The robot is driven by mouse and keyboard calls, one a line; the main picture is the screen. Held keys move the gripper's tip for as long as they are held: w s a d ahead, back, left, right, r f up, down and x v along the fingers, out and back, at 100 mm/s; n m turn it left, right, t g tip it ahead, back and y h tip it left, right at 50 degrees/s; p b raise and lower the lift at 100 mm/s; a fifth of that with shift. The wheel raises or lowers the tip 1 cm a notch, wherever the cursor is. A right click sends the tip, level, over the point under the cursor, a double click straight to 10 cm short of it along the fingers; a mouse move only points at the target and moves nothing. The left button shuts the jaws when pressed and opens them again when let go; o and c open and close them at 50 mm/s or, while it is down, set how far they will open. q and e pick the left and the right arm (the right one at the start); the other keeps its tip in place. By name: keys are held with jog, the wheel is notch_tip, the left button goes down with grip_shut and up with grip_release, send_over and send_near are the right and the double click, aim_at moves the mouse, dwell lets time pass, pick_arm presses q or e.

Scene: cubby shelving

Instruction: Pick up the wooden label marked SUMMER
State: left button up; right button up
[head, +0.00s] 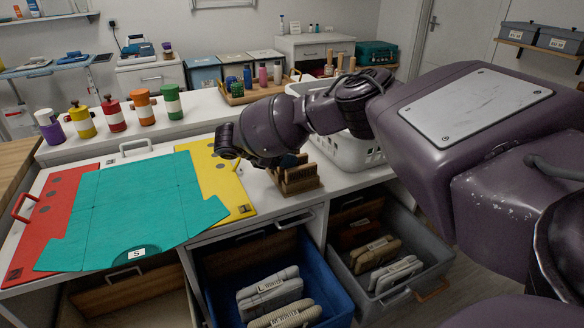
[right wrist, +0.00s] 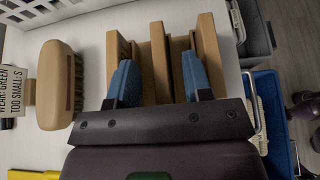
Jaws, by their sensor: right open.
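A wooden holder with upright wooden slats (head: 300,184) stands on the white counter at the front edge. The slats also show in the right wrist view (right wrist: 159,50), but no SUMMER lettering is readable, so I cannot tell which piece is that label. My right gripper (right wrist: 158,68) is open, with its two blue fingers spread on either side of the middle slat. Whether the fingers touch the wood cannot be told. In the head view my right wrist hides part of the holder. My left gripper is not in view.
A wooden brush (right wrist: 62,85) lies left of the holder in the wrist view, beside a printed card (right wrist: 12,92). A white basket (head: 372,152) stands right of the holder. Open blue (head: 228,305) and grey (head: 440,262) bins are below. A teal folding board (head: 140,205) covers the counter's left.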

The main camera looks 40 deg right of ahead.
jog(key=shift+x, duration=0.95)
grip_shut()
